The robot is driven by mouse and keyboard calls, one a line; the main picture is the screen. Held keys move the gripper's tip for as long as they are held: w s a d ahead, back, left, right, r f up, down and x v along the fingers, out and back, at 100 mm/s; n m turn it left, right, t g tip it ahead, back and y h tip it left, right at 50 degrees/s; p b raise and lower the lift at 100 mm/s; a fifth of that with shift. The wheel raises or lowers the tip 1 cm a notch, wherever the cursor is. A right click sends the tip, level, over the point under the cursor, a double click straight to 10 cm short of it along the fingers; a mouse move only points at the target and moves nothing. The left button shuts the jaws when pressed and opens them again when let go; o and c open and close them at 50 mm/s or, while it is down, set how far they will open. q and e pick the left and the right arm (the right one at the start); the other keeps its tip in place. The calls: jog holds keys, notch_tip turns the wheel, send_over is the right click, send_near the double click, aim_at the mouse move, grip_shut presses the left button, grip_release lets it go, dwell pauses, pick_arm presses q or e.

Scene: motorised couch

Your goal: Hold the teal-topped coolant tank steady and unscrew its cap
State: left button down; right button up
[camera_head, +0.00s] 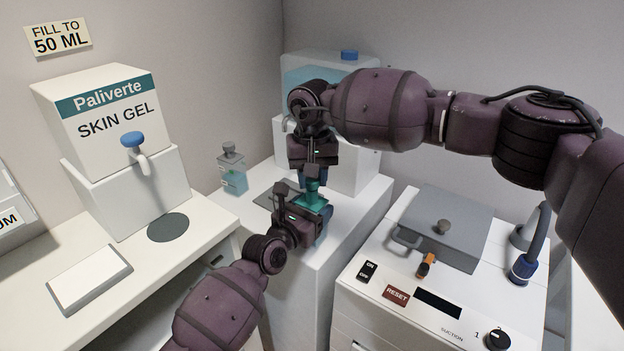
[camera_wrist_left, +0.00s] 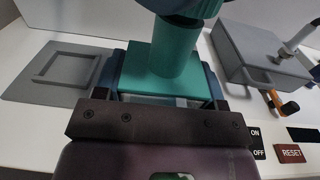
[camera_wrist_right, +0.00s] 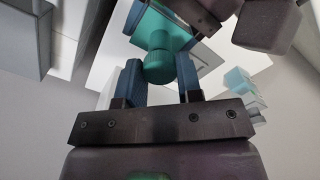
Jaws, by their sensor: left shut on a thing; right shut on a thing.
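The teal-topped coolant tank (camera_head: 316,202) stands on the white counter in the middle of the head view, largely hidden by my grippers. Its teal top (camera_wrist_left: 140,78) shows between the fingers of my left gripper (camera_wrist_left: 160,85), which is shut on the tank from two sides. The round teal cap (camera_wrist_right: 159,66) stands up from the top and has a ribbed side. My right gripper (camera_head: 313,178) comes from above and is shut on the cap, with its blue fingers on either side of it (camera_wrist_right: 160,75). The tank looks upright.
A grey plate with a square frame (camera_wrist_left: 68,68) lies beside the tank. A small bottle with a grey cap (camera_head: 232,172) stands behind left. A blue-capped reservoir (camera_head: 345,62) is behind my right arm. The suction unit (camera_head: 445,225) is at right, the gel dispenser (camera_head: 115,150) at left.

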aim_at(312, 180)
jog(key=shift+r, duration=0.4)
jog(key=shift+r, duration=2)
pick_arm(q)
jog(key=shift+c, duration=0.7)
grip_release()
